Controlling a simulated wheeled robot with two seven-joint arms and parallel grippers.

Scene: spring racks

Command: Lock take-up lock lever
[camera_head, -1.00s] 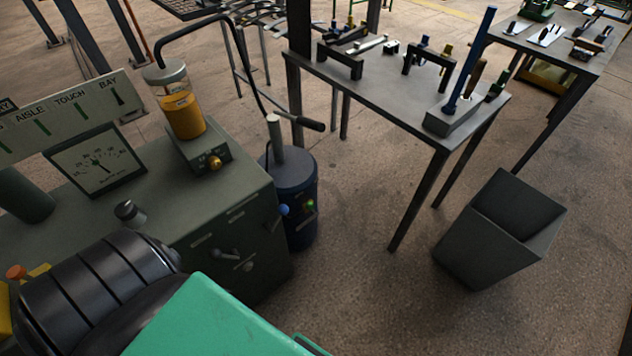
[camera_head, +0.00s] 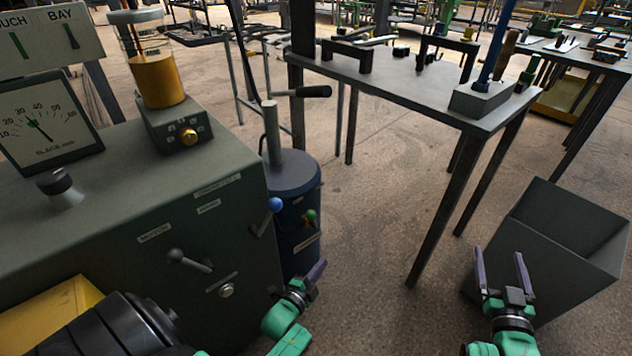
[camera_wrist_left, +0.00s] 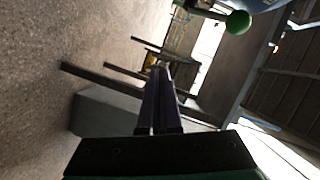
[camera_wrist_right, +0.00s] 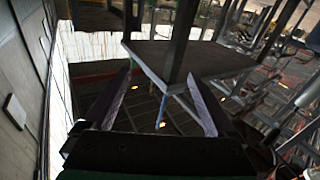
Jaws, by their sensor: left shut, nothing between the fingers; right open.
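A grey cabinet (camera_head: 150,240) stands at left with small labels on its front, too small to read surely. A dark lever (camera_head: 190,261) sits on the front, slanting down to the right. A blue-knobbed lever (camera_head: 275,206) is at the cabinet's right edge. A green-knobbed lever (camera_head: 310,216) is just right of it, in front of the blue drum; its green knob also shows in the left wrist view (camera_wrist_left: 238,22). I cannot tell which is the take-up lock lever. My left gripper (camera_head: 318,268) is shut and empty, below the green knob. My right gripper (camera_head: 502,262) is open and empty.
A blue drum (camera_head: 292,190) with a pump handle stands right of the cabinet. A grey bin (camera_head: 570,235) is behind my right gripper. A steel table (camera_head: 400,82) with tools stands further back. Floor between drum and bin is clear.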

